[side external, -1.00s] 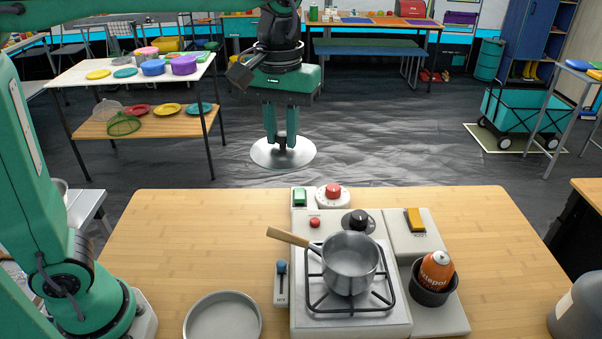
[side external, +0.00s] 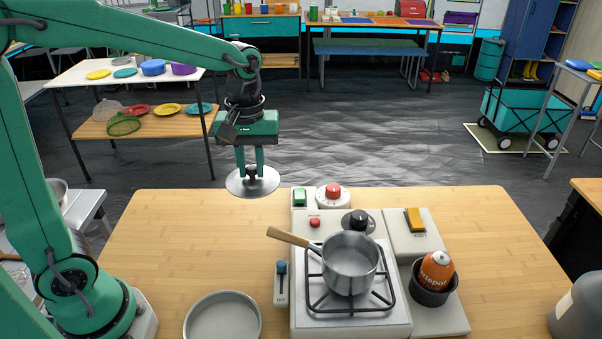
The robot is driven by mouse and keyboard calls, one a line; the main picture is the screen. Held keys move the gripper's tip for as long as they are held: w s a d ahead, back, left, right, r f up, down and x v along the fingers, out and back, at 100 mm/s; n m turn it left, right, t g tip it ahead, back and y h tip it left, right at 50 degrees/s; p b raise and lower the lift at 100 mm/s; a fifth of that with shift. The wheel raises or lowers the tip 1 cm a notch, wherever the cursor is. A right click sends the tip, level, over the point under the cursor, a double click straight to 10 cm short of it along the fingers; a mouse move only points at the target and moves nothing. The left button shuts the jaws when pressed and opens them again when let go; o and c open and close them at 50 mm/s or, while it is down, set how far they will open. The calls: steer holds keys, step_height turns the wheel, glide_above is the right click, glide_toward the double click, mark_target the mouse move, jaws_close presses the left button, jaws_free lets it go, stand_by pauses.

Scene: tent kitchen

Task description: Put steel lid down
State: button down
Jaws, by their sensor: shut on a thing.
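The steel lid (side external: 252,186) is a round, shiny disc with a dark knob. My gripper (side external: 251,170) is shut on its knob and holds the lid roughly level in the air, over the far left part of the wooden table in the picture. A steel saucepan (side external: 350,266) with a wooden handle stands uncovered on the stove grate (side external: 348,311). A shallow round metal dish (side external: 222,318) sits on the table at the front, left of the stove, and looks empty.
The control panel behind the stove has a green switch (side external: 299,196), a red knob (side external: 333,192) and a black knob (side external: 358,222). A blue-topped lever (side external: 281,284) stands left of the stove. An orange canister (side external: 436,267) sits in a dark cup at right. The table's left part (side external: 180,240) is clear.

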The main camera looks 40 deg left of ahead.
mark_target(252, 175)
step_height(252, 175, down, 6)
steer(key=shift+r, duration=0.25)
steer(key=w+a+f, duration=0.1)
steer(key=a+f, duration=0.1)
steer(key=a, duration=0.1)
steer(key=w+a+f, duration=0.1)
steer(key=a+f, duration=0.1)
steer(key=a, duration=0.2)
steer(key=w+a+f, duration=0.1)
steer(key=a+f, duration=0.2)
steer(key=a, duration=0.1)
steer(key=shift+w, duration=0.4)
steer(key=shift+f, duration=1.95)
steer(key=shift+f, duration=0.2)
steer(key=c, duration=1.3)
jaws_free()
steer(key=shift+r, duration=0.1)
